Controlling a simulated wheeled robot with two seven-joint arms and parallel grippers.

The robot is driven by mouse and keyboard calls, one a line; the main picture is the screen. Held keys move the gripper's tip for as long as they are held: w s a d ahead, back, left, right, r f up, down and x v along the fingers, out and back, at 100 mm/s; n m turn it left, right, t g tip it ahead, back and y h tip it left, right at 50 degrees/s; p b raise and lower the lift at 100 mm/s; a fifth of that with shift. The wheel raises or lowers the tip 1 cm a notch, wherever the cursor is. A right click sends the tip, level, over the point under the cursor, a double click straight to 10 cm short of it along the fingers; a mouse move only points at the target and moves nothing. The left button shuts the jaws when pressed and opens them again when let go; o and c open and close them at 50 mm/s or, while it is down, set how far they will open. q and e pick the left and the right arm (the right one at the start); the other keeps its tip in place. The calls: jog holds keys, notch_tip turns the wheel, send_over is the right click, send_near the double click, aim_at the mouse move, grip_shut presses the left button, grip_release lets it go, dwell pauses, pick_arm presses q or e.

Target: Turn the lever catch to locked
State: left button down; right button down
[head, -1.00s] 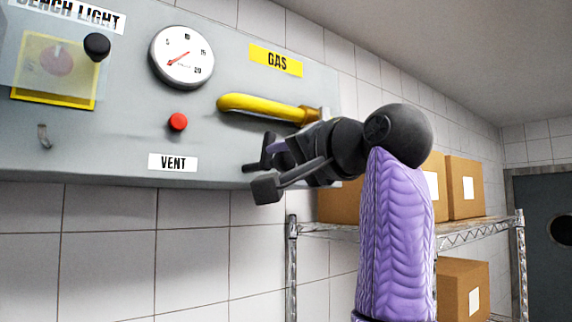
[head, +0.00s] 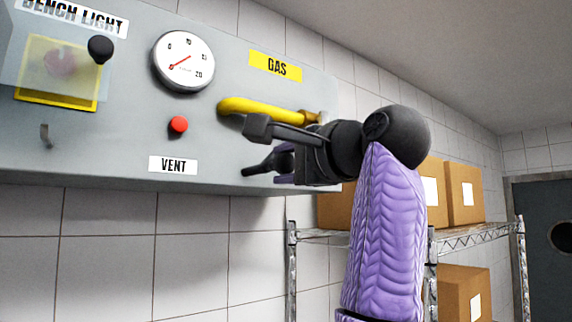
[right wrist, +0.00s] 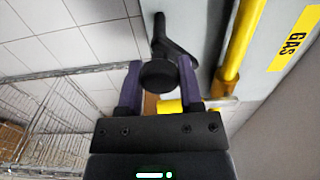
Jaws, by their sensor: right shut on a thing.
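The lever catch (head: 262,167) is a black lever at the lower right of the grey wall panel, below the yellow gas handle. My right gripper (head: 272,146) reaches it from the right and hides part of it in the head view. In the right wrist view, the catch's round black end (right wrist: 158,75) sits between the two purple fingertips of my right gripper (right wrist: 159,64), with its black arm extending up the picture. The gripper is shut on the catch. Whether the catch has reached its locked position cannot be told. My left gripper is out of view.
The yellow gas handle (head: 258,106) lies close above my right gripper. The panel (head: 225,60) also has a gauge (head: 183,62), a red button (head: 179,124) and a black knob (head: 100,49) by a clear cover. A wire shelf (head: 470,235) with cardboard boxes stands at right.

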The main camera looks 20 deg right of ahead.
dwell(0.4)
jog(key=shift+c, duration=1.3)
grip_release()
jog(key=b+v, duration=0.2)
jog(key=v, duration=0.1)
jog(key=b+v, duration=0.1)
jog(key=v, duration=0.1)
jog(key=shift+d+f+b, duration=0.1)
jog(key=shift+f+b, duration=0.25)
jog(key=shift+b, duration=0.05)
jog(key=b, duration=0.2)
send_near(290, 168)
jog(key=shift+w+r, duration=0.35)
